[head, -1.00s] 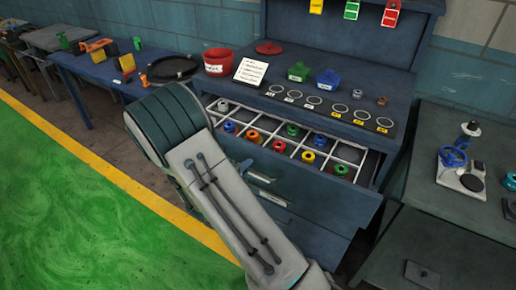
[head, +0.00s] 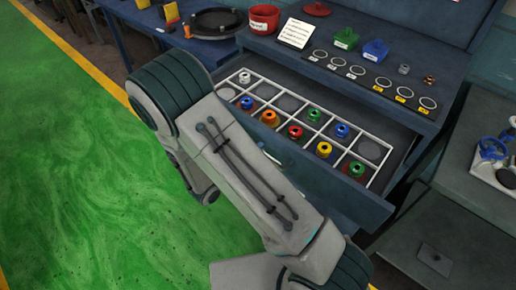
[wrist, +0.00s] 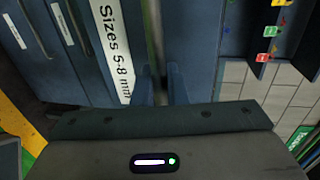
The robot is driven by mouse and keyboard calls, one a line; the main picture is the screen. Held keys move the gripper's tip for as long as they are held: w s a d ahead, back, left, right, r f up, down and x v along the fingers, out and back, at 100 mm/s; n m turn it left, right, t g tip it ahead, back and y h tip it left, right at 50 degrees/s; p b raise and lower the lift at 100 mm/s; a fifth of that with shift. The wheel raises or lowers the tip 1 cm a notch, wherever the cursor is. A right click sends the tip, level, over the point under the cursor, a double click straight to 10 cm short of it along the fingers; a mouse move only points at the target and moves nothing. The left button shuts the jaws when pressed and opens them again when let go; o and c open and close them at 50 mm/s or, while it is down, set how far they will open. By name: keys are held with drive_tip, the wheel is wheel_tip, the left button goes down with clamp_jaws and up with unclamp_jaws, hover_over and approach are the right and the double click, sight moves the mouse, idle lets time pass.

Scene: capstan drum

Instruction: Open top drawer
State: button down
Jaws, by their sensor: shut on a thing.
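The top drawer (head: 352,197) of the blue cabinet is pulled out. Inside it shows a white grid (head: 300,117) of compartments with several coloured knob-like parts and one silver part. My gripper (wrist: 161,92) is at a drawer front in the wrist view, beside a white label (wrist: 113,45) reading "Sizes 5-8 mm".
On the cabinet top are a red tub (head: 264,18), a white note card (head: 296,33), a green block (head: 346,39), a blue block (head: 375,50) and a row of rings. A bench (head: 465,165) stands close at the right. Green floor (head: 70,150) is open at the left.

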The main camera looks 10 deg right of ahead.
drive_tip(key=c, duration=1.5)
unclamp_jaws()
drive_tip(key=shift+c, duration=0.2)
drive_tip(key=shift+a, duration=0.1)
drive_tip(key=b+v, duration=0.1)
drive_tip(key=v, duration=1.2)
drive_tip(key=shift+s+a, duration=0.2)
drive_tip(key=shift+a, duration=0.05)
drive_tip(key=s+d+r+n+g+y, duration=0.3)
drive_tip(key=d+r+n+y, duration=0.3)
drive_tip(key=n, duration=0.8)
drive_tip(key=s+d+r+n+g+y, duration=0.3)
drive_tip(key=s+d+r+n+y, duration=0.2)
drive_tip(key=d+r+n, duration=0.4)
drive_tip(key=n+y, duration=0.1)
drive_tip(key=n, duration=0.4)
drive_tip(key=shift+s+d+r+g, duration=0.3)
drive_tip(key=shift+s+d+r, duration=0.05)
drive_tip(key=shift+s+r, duration=0.05)
